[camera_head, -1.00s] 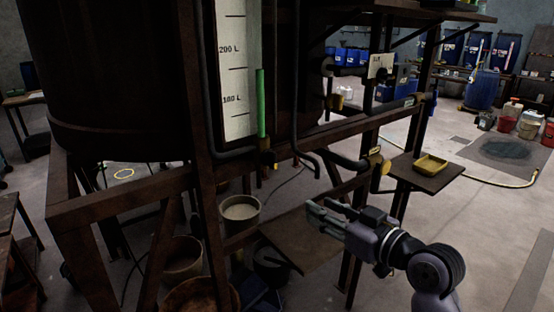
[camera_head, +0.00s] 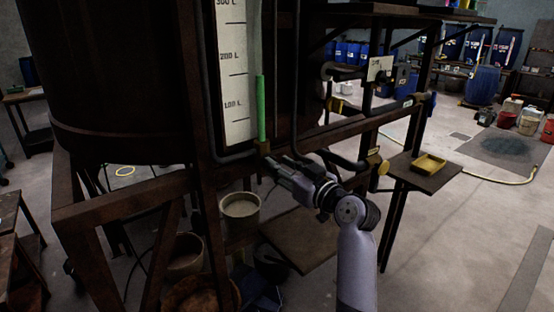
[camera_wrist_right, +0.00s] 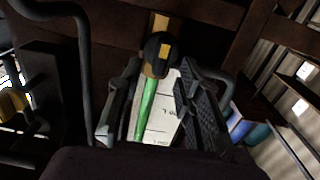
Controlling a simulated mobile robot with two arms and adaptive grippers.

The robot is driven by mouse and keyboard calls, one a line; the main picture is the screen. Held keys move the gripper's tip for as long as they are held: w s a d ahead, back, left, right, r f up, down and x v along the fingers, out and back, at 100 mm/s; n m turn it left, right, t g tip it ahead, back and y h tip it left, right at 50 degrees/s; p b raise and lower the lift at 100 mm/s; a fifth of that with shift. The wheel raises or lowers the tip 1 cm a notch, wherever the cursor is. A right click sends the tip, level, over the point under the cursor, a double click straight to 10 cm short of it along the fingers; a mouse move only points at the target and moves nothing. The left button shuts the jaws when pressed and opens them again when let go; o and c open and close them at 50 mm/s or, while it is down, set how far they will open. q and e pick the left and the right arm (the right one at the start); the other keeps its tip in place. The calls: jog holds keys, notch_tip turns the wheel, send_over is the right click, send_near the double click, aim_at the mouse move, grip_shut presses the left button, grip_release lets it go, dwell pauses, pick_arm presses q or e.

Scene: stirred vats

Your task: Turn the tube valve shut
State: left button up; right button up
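The tube valve (camera_head: 263,147) is a small brass-coloured fitting at the foot of the green sight tube (camera_head: 261,108), beside the white litre scale (camera_head: 237,80). In the right wrist view the valve (camera_wrist_right: 157,54) shows as a dark knob-like part with brass, at the end of the green tube (camera_wrist_right: 146,105). My right gripper (camera_head: 271,163) is just below and right of the valve in the head view. In the wrist view its fingers (camera_wrist_right: 158,82) are spread, with the valve just beyond the tips and no clear contact. The handle's angle is hard to make out. My left gripper is out of view.
A rusty frame beam (camera_head: 345,130) runs close to the gripper. Dark pipes (camera_head: 294,80) hang beside the scale. A bucket (camera_head: 240,208) stands below, and a side shelf (camera_head: 425,178) holds a yellow tray (camera_head: 430,163).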

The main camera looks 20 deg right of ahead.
jog(key=shift+x, duration=1.1)
jog(key=shift+c, duration=0.5)
grip_shut()
